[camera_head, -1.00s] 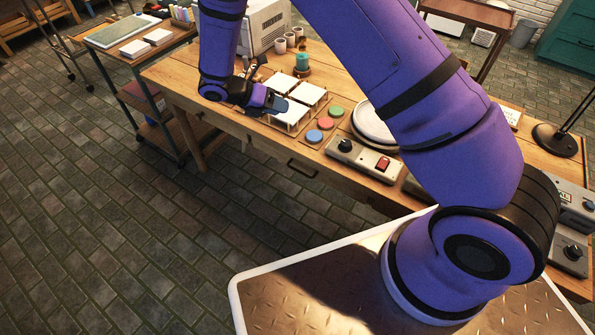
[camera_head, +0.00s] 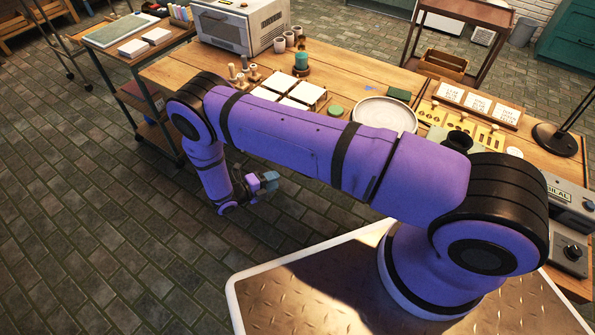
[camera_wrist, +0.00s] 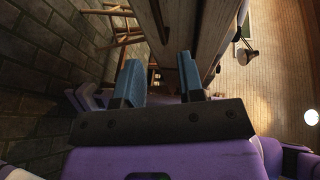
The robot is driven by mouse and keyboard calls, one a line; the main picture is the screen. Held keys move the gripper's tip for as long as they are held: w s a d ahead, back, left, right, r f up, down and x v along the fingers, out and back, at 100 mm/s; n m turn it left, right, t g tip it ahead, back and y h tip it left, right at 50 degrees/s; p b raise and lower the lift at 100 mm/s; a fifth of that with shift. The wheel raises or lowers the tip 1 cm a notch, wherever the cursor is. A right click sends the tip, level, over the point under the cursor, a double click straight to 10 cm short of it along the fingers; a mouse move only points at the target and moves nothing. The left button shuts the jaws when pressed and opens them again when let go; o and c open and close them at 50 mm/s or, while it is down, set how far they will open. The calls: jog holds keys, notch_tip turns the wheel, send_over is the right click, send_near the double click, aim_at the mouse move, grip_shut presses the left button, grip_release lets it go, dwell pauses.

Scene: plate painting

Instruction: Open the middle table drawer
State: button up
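The wooden work table (camera_head: 345,72) stands across the middle of the head view. My arm covers most of its front face, so the middle drawer and its handle are hidden there. My gripper (camera_head: 268,183) is low in front of the table, below the tabletop edge. In the wrist view my gripper (camera_wrist: 161,75) shows two blue fingers spread apart with nothing held between them. Brown wood of the table front (camera_wrist: 205,30) runs steeply beyond the fingers in that view. I cannot clearly tell the drawer's outline or handle there, nor any contact.
On the tabletop are white tiles (camera_head: 307,93), a round white plate (camera_head: 385,115), cups and a grey oven (camera_head: 240,25). A side cart (camera_head: 120,50) stands at the left. The brick floor (camera_head: 110,225) left of the arm is clear.

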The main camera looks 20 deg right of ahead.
jog(key=x, duration=1)
jog(key=shift+d+f, duration=0.15)
jog(key=shift+d, duration=0.2)
grip_shut()
